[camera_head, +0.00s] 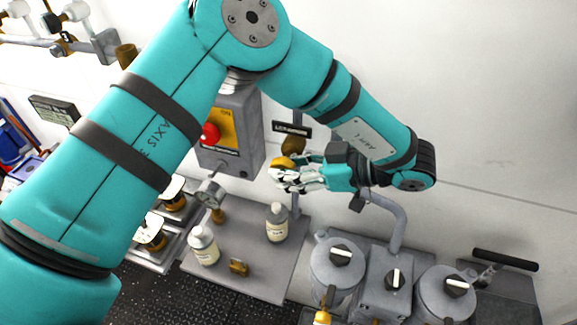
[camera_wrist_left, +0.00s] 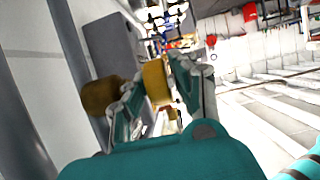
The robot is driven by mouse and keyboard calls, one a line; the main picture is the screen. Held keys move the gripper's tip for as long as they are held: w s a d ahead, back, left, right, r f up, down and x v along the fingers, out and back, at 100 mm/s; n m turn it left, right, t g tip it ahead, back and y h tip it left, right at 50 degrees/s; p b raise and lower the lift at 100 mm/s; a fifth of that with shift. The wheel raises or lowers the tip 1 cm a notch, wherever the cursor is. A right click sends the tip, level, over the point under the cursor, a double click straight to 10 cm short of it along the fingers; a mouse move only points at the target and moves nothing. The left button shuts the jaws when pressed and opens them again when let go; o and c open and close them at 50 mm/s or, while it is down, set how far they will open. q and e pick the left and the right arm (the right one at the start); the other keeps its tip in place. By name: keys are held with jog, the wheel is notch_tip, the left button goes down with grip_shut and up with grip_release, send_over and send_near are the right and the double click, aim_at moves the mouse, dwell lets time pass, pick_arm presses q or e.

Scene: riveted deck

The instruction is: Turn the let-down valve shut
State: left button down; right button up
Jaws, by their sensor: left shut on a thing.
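The let-down valve shows in the head view as a brown-brass body (camera_head: 293,146) with a yellow handle (camera_head: 283,162), just below a dark label plate (camera_head: 291,130) on the wall. My left gripper (camera_head: 287,174) is shut on the yellow handle, its fingers covering part of it. In the left wrist view the yellow handle (camera_wrist_left: 156,82) sits between the two fingers (camera_wrist_left: 160,92), with the brass body (camera_wrist_left: 102,96) to its left. The handle's exact angle is hard to tell. My right gripper is in neither view.
A grey box with a red button (camera_head: 210,132) stands left of the valve. Below are a gauge (camera_head: 209,192), two bottles (camera_head: 277,222) (camera_head: 203,245) on a grey shelf, and grey canisters with black knobs (camera_head: 338,268). A curved grey pipe (camera_head: 395,215) rises near my wrist.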

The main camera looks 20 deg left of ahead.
aim_at(290, 163)
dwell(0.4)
pick_arm(q)
jog(key=c, duration=1.4)
grip_release()
jog(key=shift+f, duration=0.1)
jog(key=shift+o, duration=0.2)
notch_tip(290, 163, up, 10)
jog(key=shift+d, duration=0.1)
